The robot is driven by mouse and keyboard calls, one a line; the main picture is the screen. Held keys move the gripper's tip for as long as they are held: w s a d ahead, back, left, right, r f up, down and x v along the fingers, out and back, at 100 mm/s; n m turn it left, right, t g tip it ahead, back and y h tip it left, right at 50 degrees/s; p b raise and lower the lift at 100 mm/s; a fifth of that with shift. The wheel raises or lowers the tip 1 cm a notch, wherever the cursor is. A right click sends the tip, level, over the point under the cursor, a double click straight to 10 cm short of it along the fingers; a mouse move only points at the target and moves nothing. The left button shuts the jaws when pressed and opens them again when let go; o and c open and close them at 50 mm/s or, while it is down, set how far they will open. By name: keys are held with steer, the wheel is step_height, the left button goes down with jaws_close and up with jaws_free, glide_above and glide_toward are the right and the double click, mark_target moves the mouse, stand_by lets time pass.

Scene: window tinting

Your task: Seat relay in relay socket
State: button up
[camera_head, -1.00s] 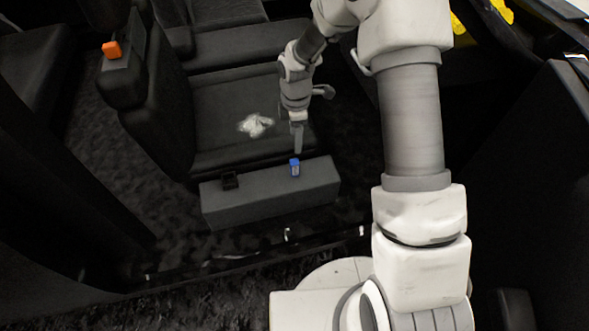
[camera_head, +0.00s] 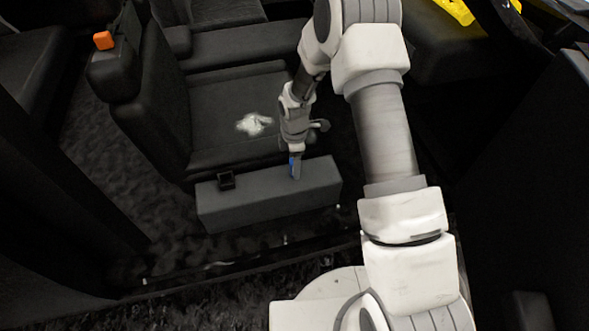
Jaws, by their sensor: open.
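The relay, a small blue block (camera_head: 291,161), stands on the right half of the dark grey box (camera_head: 240,207). My gripper (camera_head: 296,172) points down at the relay and hides most of it, leaving a blue strip at the left of the fingers. The gripper is open; I cannot tell whether the fingers touch the relay. The relay socket, a small black open square (camera_head: 226,180), sits on the left half of the same box, apart from the gripper.
A dark seat (camera_head: 215,115) stands behind the box, with a crumpled white cloth (camera_head: 254,124) on it. An orange block (camera_head: 103,40) rests at the upper left. Yellow material (camera_head: 455,11) lies at the upper right. The box top between relay and socket is clear.

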steer(key=shift+r, duration=0.1)
jaws_close()
stand_by(0.4)
